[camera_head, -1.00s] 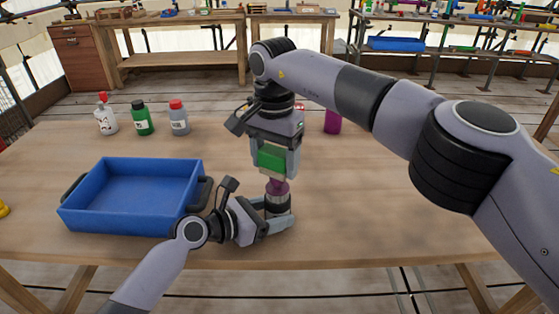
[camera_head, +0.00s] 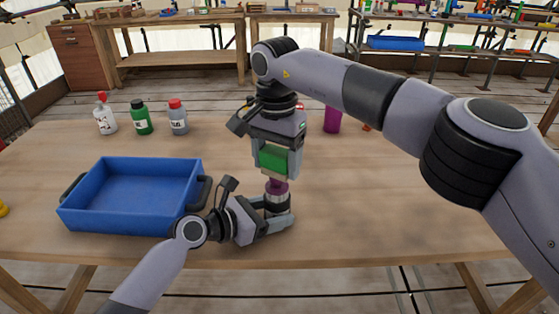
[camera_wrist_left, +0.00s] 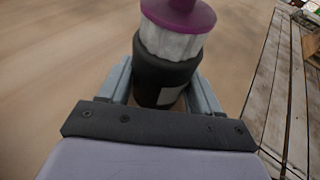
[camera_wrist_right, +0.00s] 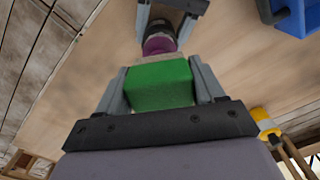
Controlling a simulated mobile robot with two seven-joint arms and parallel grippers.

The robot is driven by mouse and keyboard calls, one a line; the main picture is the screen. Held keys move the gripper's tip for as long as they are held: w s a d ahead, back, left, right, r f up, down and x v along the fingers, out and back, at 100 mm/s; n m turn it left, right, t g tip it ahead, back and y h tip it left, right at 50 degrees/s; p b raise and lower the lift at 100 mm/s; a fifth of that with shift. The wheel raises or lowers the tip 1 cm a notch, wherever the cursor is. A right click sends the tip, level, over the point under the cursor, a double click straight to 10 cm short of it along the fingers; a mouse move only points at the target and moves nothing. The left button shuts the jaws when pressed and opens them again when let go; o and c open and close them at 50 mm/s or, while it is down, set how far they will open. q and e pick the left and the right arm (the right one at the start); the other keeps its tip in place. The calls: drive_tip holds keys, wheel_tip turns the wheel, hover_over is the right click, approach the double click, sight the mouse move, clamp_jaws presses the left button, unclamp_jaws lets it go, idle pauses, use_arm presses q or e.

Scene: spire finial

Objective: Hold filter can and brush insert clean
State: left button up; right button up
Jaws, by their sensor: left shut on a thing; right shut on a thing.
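My left gripper (camera_head: 278,214) is shut on the dark filter can (camera_wrist_left: 163,75) low over the front of the table. A white pleated insert (camera_wrist_left: 172,42) with a purple cap (camera_wrist_left: 180,17) stands upright out of the can. The cap also shows in the head view (camera_head: 277,187). My right gripper (camera_head: 274,170) points down above it, shut on a green block-shaped brush (camera_head: 272,159) with a tan edge. The brush is right over the purple cap; I cannot tell whether they touch. The right wrist view also shows the green brush (camera_wrist_right: 160,84).
A blue tray (camera_head: 130,216) sits left of my grippers. Behind it stand a white bottle with a red cap (camera_head: 105,118), a green bottle (camera_head: 141,119) and a grey red-capped bottle (camera_head: 178,119). A purple cylinder (camera_head: 332,120) stands behind my right gripper. The table's right side is mostly clear.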

drive_tip(key=shift+w+a, duration=0.3)
drive_tip(key=shift+a, duration=0.1)
drive_tip(key=shift+s+d, duration=0.75)
drive_tip(key=shift+d, duration=0.05)
drive_tip(key=shift+w+a, duration=0.75)
drive_tip(key=shift+d, duration=0.1)
drive_tip(key=shift+s+d+f, duration=0.15)
drive_tip(key=shift+s+d, duration=0.15)
drive_tip(key=shift+s, duration=0.15)
drive_tip(key=d+r, duration=0.5)
drive_tip(key=r, duration=0.2)
idle(0.3)
